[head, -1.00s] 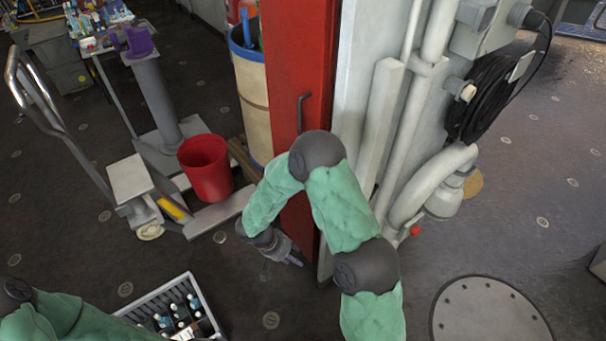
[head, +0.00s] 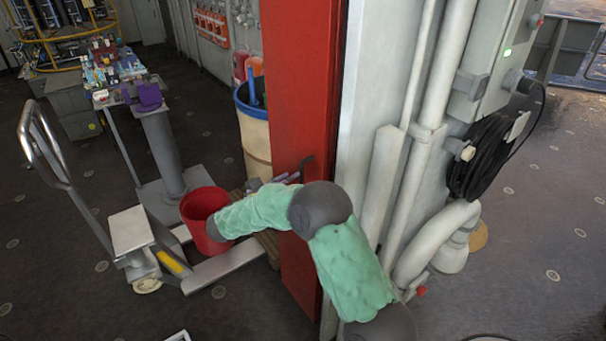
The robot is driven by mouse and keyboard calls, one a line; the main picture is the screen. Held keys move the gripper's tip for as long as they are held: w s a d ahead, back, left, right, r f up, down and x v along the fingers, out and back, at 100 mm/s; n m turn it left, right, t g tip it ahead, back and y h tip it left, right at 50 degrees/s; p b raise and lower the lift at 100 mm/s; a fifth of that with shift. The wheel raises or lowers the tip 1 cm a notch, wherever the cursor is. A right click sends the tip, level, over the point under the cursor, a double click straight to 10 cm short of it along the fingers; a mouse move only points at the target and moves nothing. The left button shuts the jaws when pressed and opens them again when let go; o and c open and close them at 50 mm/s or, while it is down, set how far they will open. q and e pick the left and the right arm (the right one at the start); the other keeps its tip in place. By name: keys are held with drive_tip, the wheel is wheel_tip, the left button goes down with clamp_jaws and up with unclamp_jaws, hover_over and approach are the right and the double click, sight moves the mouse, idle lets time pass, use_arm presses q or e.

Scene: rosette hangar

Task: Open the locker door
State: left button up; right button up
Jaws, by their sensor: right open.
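The red locker door (head: 302,80) stands upright in the middle of the head view and looks shut. A dark bar handle (head: 307,161) sits on it; its lower part is hidden behind my right arm. My right gripper (head: 291,177) is at the handle's height, just left of it, with its fingers pointing right towards it. It is open and holds nothing that I can see. Whether a finger touches the handle I cannot tell. My left gripper is out of view.
Left of the locker are a red bucket (head: 204,218), a pallet jack (head: 130,232) and a blue-rimmed barrel (head: 253,130). Grey pipes (head: 421,130) and a coiled black cable (head: 480,158) are on the right. Floor at lower left is mostly clear.

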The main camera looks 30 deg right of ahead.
sight(302, 174)
drive_tip(key=x, duration=0.6)
clamp_jaws()
